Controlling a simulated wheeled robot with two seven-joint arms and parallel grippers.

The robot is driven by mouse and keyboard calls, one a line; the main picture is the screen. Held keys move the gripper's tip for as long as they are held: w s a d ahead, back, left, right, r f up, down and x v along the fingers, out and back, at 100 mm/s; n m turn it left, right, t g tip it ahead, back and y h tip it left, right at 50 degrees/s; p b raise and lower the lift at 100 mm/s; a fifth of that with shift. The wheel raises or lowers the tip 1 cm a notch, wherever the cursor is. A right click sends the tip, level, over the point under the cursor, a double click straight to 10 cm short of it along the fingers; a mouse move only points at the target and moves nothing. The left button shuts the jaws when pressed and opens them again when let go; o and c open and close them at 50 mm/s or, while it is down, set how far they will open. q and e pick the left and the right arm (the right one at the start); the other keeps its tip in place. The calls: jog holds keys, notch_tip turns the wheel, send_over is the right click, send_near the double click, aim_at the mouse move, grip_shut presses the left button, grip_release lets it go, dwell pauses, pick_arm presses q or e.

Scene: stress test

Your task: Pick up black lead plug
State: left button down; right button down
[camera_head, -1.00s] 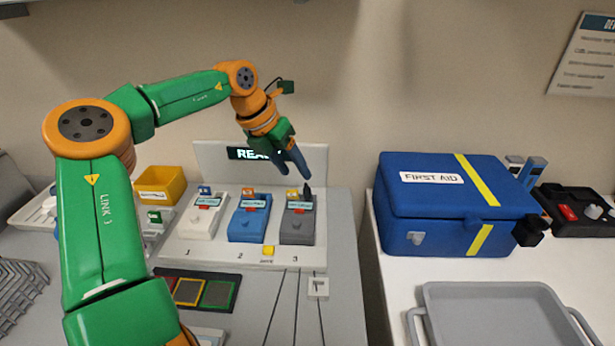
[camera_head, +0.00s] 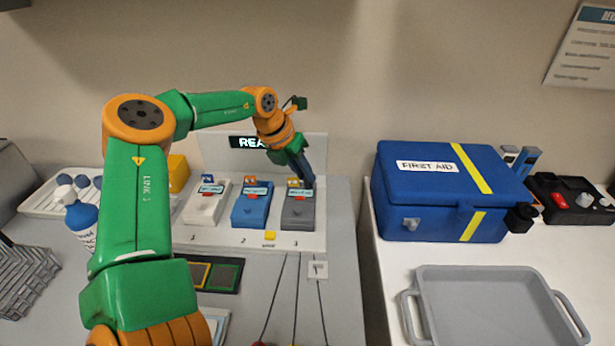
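My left gripper (camera_head: 303,172) points down at the back of the grey device (camera_head: 298,209) in slot 3 of the white stand. Its dark fingers are close to the device's top, and I cannot tell whether they touch it or are open or shut. The black lead plug is not clearly visible; the fingers cover the spot at the back right of the grey device. A blue device (camera_head: 251,207) sits in slot 2 and a white device (camera_head: 205,206) in slot 1. My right gripper is not in view.
A blue first aid box (camera_head: 440,195) and a grey tray (camera_head: 490,274) stand on the right-hand table. Thin leads (camera_head: 297,300) run down the left table from the stand. A blue-and-white bottle (camera_head: 82,222) and a wire rack (camera_head: 22,280) are at the left.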

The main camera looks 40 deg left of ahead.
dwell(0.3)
pick_arm(q)
jog(key=shift+w+r, duration=0.1)
jog(key=shift+r, duration=0.15)
notch_tip(320, 180, up, 3)
jog(key=shift+f+b, duration=0.1)
jog(key=shift+b, duration=0.6)
jog(key=s+d+r+b, duration=0.5)
jog(key=s+d+r, duration=0.4)
jog(key=s, duration=0.1)
jog(key=y+p, duration=0.2)
jog(key=p, duration=0.8)
send_over(304, 177)
notch_tip(304, 177, down, 5)
jog(key=shift+m, duration=0.4)
jog(key=shift+d+f+b, duration=0.25)
jog(key=shift+f+b, duration=0.8)
jog(key=shift+f, duration=0.25)
jog(key=shift+d+f+b, duration=0.25)
jog(key=shift+f+b, duration=0.75)
jog(key=shift+f, duration=0.3)
jog(key=shift+r, duration=0.1)
